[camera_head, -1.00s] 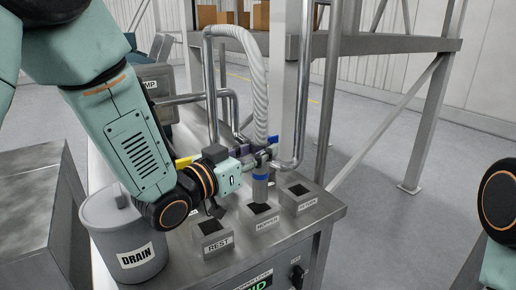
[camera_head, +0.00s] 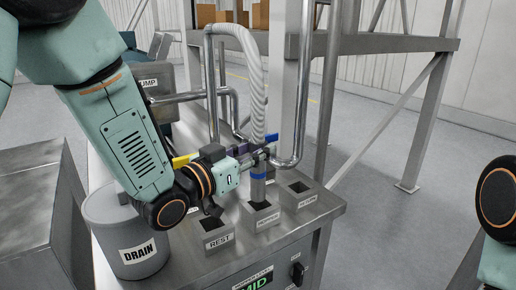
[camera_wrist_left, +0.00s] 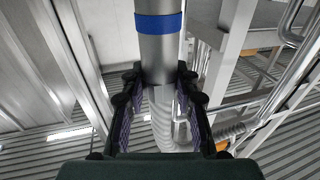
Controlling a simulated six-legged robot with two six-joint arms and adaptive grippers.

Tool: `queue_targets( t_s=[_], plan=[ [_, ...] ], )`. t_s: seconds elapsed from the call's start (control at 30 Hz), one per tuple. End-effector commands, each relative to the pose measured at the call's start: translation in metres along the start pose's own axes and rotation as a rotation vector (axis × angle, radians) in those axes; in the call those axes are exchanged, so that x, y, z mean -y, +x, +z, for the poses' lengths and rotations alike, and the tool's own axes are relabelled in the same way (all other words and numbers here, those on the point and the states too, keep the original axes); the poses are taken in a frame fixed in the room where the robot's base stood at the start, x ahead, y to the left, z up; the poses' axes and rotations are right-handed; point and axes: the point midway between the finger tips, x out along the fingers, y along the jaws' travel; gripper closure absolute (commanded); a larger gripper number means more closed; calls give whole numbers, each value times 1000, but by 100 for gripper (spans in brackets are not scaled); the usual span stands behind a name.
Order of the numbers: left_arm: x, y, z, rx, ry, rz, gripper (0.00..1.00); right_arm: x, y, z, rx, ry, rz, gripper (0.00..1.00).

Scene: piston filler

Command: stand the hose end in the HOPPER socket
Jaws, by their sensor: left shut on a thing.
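My left gripper (camera_head: 256,158) is shut on the hose end (camera_head: 258,188), a grey metal tube with a blue band. The tube points down, about upright, with its lower end at the opening of the HOPPER socket (camera_head: 265,218). I cannot tell whether the tip is inside or just above it. The ribbed hose (camera_head: 254,85) rises from the gripper and bends over to a metal pipe. In the left wrist view, the fingers (camera_wrist_left: 160,92) hold the hose end (camera_wrist_left: 158,45) from both sides. My right gripper is out of view; only part of my right arm shows.
The REST socket (camera_head: 217,238) is in front left of HOPPER, and another socket (camera_head: 298,194) is behind right. The DRAIN bucket (camera_head: 125,230) stands at left. A bent metal pipe (camera_head: 302,100) and frame posts rise close behind the gripper.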

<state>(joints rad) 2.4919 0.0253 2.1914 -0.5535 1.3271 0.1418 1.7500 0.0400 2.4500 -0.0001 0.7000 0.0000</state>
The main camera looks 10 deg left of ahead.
Motion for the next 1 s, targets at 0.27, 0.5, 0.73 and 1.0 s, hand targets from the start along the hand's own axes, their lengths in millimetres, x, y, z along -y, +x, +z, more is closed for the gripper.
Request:
queue_targets(
  t_s=[0.27, 0.5, 0.73, 1.0],
  plan=[
    [0, 0, -1, -3, 1, 0, 100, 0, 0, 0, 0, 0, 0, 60],
    [0, 1, 7, -3, 1, 0, 100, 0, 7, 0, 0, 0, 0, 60],
    [0, 2, 17, -3, 2, 0, 100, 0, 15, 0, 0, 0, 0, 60],
    [0, 3, 26, -3, 2, 0, 100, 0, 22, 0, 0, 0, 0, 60]
  ],
)
